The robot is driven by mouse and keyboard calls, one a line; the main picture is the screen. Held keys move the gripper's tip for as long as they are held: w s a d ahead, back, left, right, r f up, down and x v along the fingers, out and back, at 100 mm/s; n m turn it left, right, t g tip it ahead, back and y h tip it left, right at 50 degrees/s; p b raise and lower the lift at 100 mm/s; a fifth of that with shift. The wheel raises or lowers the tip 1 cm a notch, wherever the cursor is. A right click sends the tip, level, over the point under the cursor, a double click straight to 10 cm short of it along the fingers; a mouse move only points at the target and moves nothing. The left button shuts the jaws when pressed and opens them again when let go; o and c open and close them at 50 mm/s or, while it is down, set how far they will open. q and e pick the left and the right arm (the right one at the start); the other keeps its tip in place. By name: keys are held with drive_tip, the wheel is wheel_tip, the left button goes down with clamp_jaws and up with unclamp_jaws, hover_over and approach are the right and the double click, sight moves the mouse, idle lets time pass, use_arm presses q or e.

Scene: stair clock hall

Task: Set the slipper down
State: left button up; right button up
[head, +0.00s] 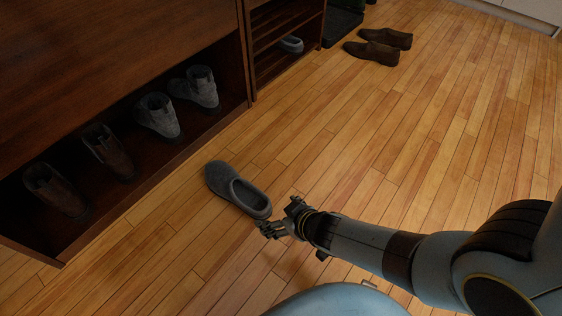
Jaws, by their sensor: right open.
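A grey slipper (226,182) lies on the wooden floor in front of the shoe cabinet, its toe toward the cabinet and its open heel end toward me. My right gripper (266,226) is at the heel end of the slipper, open, with its fingers close to the heel rim. I cannot tell whether a finger still touches the slipper. A second grey slipper (291,44) sits on a low shelf of the cabinet farther back. My left gripper is not in view.
The dark wooden cabinet (120,70) stands on the left, with grey boots (158,117) and brown boots (108,152) in its low opening. Brown shoes (378,50) lie on the floor at the back. The floor (400,140) at centre and right is clear.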

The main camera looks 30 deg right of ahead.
drive_tip(key=shift+s+r, duration=0.2)
drive_tip(key=s+d+r+m+h, duration=0.1)
drive_tip(key=s+d+r+h, duration=0.1)
drive_tip(key=s+d+r, duration=0.6)
drive_tip(key=s+a+r, duration=0.1)
drive_tip(key=s+r, duration=0.2)
drive_tip(key=r, duration=0.6)
drive_tip(key=s+a+r, duration=0.1)
drive_tip(key=s+r, duration=0.2)
drive_tip(key=r, duration=0.6)
drive_tip(key=shift+s+y, duration=0.3)
